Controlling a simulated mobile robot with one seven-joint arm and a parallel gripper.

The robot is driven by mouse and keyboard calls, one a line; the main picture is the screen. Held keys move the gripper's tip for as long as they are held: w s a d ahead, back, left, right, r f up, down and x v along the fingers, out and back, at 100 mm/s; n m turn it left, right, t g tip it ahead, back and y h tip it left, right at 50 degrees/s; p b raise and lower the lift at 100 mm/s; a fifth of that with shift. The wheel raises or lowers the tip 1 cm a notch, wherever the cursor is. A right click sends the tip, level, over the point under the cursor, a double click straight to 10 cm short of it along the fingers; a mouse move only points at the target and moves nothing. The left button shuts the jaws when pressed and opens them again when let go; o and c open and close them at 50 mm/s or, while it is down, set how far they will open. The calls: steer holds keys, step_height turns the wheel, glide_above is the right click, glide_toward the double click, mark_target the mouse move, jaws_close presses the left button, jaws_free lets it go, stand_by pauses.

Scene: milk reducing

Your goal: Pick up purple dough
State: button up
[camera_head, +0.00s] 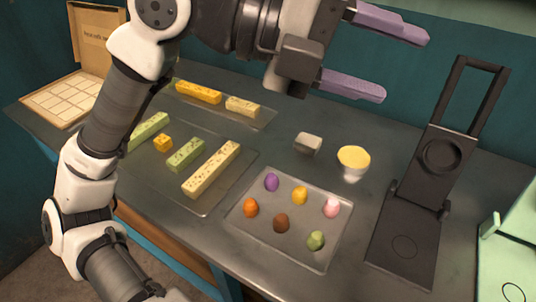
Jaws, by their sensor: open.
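The purple dough (271,182) is a small ball on a grey tray (301,261), in the tray's back left part. Orange, brown, yellow, pink and green dough balls lie on the same tray. My gripper (384,55) is at the top of the picture, above the table and behind the tray. Its two light purple fingers point right and are spread wide apart. Nothing is between them. The purple dough is fully visible and apart from my gripper.
A cup with yellow content (353,162) and a small pale block (308,143) stand behind the tray. A dark press-like device (411,220) stands to its right. Trays with yellow and green bars (212,169) lie left. An open box (66,98) is at the far left.

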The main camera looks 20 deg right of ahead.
steer(key=w+d+f+n+t+y, duration=0.2)
steer(key=w+f+n+y, duration=0.1)
steer(key=f, duration=0.2)
steer(key=n+t+y+p, duration=0.2)
steer(key=n+t+y, duration=0.2)
steer(key=n+y, duration=0.6)
glide_above(272, 177)
step_height(272, 177, down, 13)
steer(key=y, duration=0.1)
steer(key=shift+m, duration=0.3)
step_height(272, 177, down, 8)
steer(key=shift+w+a+r+p, duration=0.1)
steer(key=shift+r+p, duration=0.15)
steer(key=shift+p, duration=0.25)
steer(key=shift+f+p, duration=1)
steer(key=shift+f, duration=2.05)
steer(key=c, duration=1)
